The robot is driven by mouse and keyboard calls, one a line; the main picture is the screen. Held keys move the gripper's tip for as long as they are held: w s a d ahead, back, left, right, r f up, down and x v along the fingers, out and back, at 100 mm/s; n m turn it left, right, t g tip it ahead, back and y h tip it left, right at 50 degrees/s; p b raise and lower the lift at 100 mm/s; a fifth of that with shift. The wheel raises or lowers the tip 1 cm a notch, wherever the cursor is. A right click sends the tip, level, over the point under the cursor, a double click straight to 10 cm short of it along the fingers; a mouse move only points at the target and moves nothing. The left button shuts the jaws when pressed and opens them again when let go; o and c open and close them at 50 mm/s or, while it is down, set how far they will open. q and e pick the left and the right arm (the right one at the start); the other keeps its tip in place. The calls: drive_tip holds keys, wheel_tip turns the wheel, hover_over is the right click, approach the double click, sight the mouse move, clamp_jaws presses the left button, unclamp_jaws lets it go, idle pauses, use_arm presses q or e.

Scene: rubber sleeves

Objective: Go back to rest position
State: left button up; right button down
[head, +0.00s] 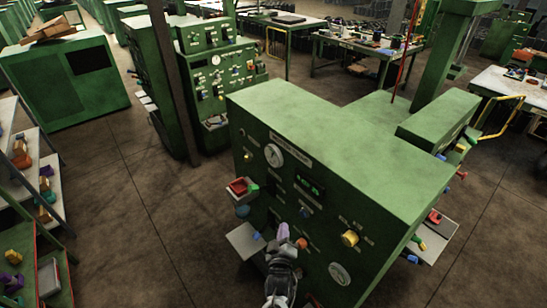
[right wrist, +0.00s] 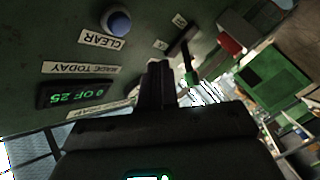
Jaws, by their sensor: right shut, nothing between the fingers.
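My right gripper (head: 284,262) comes up from the bottom of the head view, close in front of the green machine (head: 345,130) and its control panel. In the right wrist view the dark fingers (right wrist: 160,85) are together with nothing between them. The panel there shows a lit counter (right wrist: 75,95) reading "0 OF 25" and a blue button (right wrist: 117,21) beside a CLEAR label. Whether the fingertips touch anything is hard to tell. My left gripper is not in view.
Another shelf (head: 436,238) stands out at the right. Shelving with coloured parts (head: 45,190) is at far left. Open floor (head: 150,215) lies between.

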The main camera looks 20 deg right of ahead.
drive_tip(key=s+d+f+g+y+p, duration=0.1)
drive_tip(key=s+d+f+g+p, duration=0.2)
drive_tip(key=s, duration=0.6)
drive_tip(key=s+d+f+g+p, duration=0.1)
drive_tip(key=s+d+f+p, duration=0.15)
drive_tip(key=s+f, duration=0.45)
drive_tip(key=s+a+r+m+g+y+p, duration=0.1)
drive_tip(key=s+r+g+y, duration=0.4)
drive_tip(key=s+r, duration=1.4)
drive_tip(key=shift+s+a+r+m+g+y+p, duration=0.25)
drive_tip(key=shift+s+m+g+p, duration=0.85)
drive_tip(key=shift+g, duration=0.6)
